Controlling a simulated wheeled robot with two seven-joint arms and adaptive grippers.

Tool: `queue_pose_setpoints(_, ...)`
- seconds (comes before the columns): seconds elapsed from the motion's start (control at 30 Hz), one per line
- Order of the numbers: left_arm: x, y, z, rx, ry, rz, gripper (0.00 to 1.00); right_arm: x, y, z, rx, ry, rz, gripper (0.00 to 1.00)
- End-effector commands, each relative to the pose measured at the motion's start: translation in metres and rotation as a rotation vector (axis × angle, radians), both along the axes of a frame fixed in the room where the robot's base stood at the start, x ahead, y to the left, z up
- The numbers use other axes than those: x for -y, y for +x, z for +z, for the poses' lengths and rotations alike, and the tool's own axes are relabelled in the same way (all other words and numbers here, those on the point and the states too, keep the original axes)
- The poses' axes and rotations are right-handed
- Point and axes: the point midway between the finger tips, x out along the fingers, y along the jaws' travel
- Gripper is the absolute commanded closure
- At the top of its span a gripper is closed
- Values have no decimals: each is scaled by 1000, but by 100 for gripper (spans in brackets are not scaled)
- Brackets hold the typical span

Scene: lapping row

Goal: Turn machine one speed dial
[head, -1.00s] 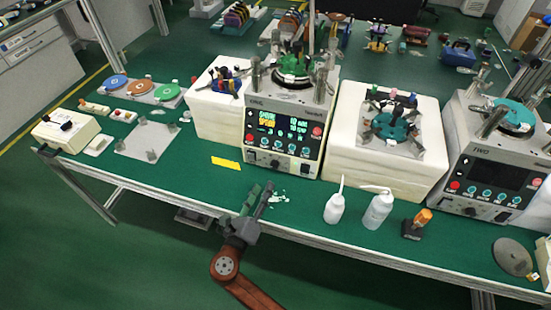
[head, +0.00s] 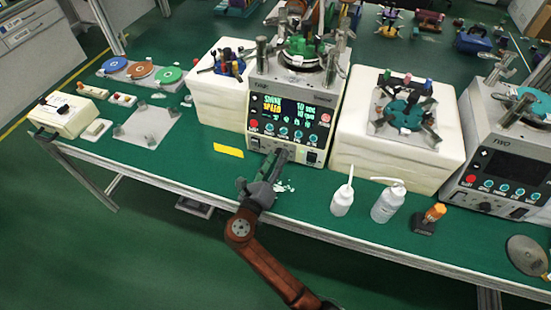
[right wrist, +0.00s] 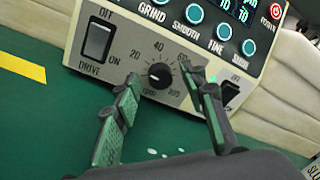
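Machine one (head: 258,88) stands at the bench's back middle, its display lit. Its speed dial (right wrist: 160,74) is a black knob with a pale pointer mark, on a printed scale low on the front panel, in the right wrist view. My right gripper (head: 262,168) is at the lower front of the machine and hides the dial in the head view. In the right wrist view the right gripper (right wrist: 162,80) is open, one finger on each side of the knob with gaps between. Whether the fingers reach the knob's depth is unclear. My left gripper is not in view.
An OFF/ON drive switch (right wrist: 97,42) is left of the dial, and another rocker switch (right wrist: 229,92) is close to the right finger. Two white bottles (head: 342,200) and an orange-topped item (head: 433,213) stand to the right. A yellow strip (head: 229,150) lies to the left.

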Motion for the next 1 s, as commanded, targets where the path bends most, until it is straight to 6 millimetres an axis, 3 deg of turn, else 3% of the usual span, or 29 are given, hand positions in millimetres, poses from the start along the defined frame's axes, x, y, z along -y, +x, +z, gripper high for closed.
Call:
queue_pose_setpoints(0.17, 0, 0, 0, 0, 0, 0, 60, 0, 0, 0, -1, 0, 1, 61)
queue_pose_setpoints(0.73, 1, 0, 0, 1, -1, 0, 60, -1, 0, 0, -1, 0, 1, 100)
queue_pose_setpoints(1.0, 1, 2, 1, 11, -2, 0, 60, 0, 0, 1, 1, 4, 1, 100)
